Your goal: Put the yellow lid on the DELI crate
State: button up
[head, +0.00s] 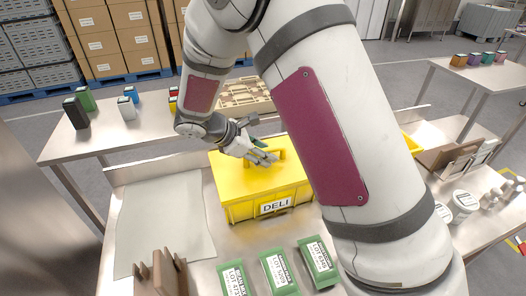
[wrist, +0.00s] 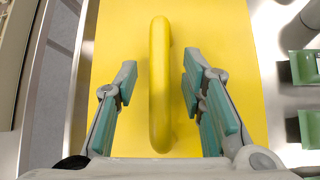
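The yellow lid (head: 236,173) lies on top of the yellow DELI crate (head: 240,208) in the head view, and it looks level and flush with the rim. The white DELI label faces the front. In the wrist view the lid (wrist: 225,50) fills the middle, with its raised handle (wrist: 159,85) running up the picture. My gripper (wrist: 157,85) is open, with one finger on each side of the handle and a visible gap to both. In the head view my gripper (head: 262,157) is just over the lid, and my arm hides the crate's right side.
Several green packets (head: 279,272) lie in front of the crate. A brown rack (head: 160,275) stands at front left, beside a pale mat (head: 160,228). White round tubs (head: 465,203) stand on the right. A table behind holds small coloured boxes (head: 127,108).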

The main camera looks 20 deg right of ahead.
jog(key=shift+r, duration=0.1)
jog(key=v, duration=1.2)
dwell(0.6)
jog(key=s+d+r+m+t+y, duration=0.1)
jog(key=s+d+r+m+y, duration=0.2)
jog(key=s, duration=0.5)
jog(key=s+d+r+m+t+y, duration=0.1)
jog(key=s+d+r+m+y, duration=0.2)
jog(key=s+r+m, duration=0.2)
jog(key=s+d+r+m+t+y, duration=0.1)
jog(key=s+d+r+m+y, duration=0.1)
jog(key=s+m, duration=0.6)
jog(key=s+d+r, duration=0.1)
jog(key=s+r, duration=0.1)
jog(key=s, duration=0.2)
jog(key=shift+s+r+m+y, duration=0.2)
jog(key=shift+s+m+y, duration=0.1)
jog(key=shift+m+y, duration=0.1)
jog(key=shift+d, duration=0.1)
